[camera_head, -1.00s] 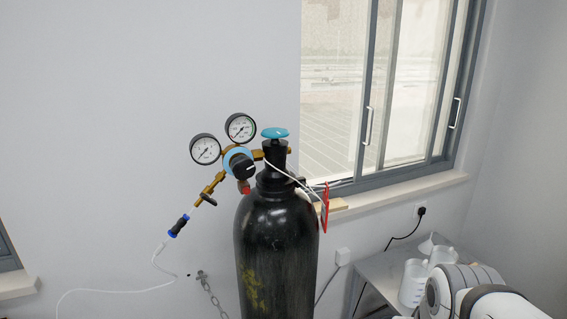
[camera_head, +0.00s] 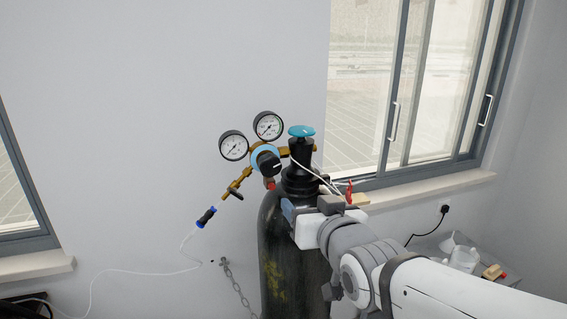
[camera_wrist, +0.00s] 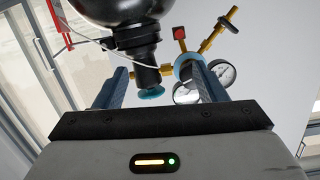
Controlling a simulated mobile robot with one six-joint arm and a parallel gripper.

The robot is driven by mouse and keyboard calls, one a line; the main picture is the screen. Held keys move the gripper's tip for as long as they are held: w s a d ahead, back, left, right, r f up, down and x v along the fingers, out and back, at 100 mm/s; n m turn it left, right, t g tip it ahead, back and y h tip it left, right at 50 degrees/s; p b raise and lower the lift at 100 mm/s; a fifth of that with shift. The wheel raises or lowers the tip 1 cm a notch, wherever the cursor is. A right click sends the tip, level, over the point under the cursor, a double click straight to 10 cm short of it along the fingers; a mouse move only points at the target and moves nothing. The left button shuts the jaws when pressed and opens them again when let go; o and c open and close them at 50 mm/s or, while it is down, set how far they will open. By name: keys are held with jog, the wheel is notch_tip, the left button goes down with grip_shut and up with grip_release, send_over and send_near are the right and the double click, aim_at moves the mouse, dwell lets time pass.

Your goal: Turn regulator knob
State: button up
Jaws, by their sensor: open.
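The regulator knob (camera_head: 268,163) is black with a blue ring around its base. It sits between two round gauges (camera_head: 268,125) and the black gas cylinder (camera_head: 270,250). In the wrist view the regulator appears upside down, and its blue ring (camera_wrist: 186,66) is partly hidden by the right finger. My gripper (camera_head: 290,212) is in front of the cylinder's shoulder, below and right of the knob. In the wrist view my gripper (camera_wrist: 160,82) has its two blue-grey fingers apart. The teal valve handwheel (camera_wrist: 152,93) shows between them, and I see nothing held.
The teal handwheel (camera_head: 301,131) tops the cylinder, right of the knob. A white hose (camera_head: 130,270) hangs at left, and a chain (camera_head: 232,280) hangs on the wall. A red tag (camera_head: 349,190) is beside the cylinder neck. A side table (camera_head: 430,243) stands at right.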

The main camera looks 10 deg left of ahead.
aim_at(272, 168)
jog(key=shift+w+a+r+n+t+y+p, duration=0.15)
jog(key=shift+w+a+r+y+p, duration=0.45)
jog(key=shift+a, duration=0.75)
jog(key=shift+w+a+r+n+t+y+p, duration=0.1)
jog(key=shift+w+a+r+y+p, duration=0.15)
jog(key=shift+w+a+r, duration=0.75)
jog(key=shift+w+a+r+n+t+y+p, duration=0.15)
jog(key=shift+w+a+r+y+p, duration=0.3)
jog(key=shift+w+a, duration=0.9)
jog(key=shift+s+a, duration=0.35)
jog(key=shift+s, duration=0.05)
jog(key=shift+c, duration=0.6)
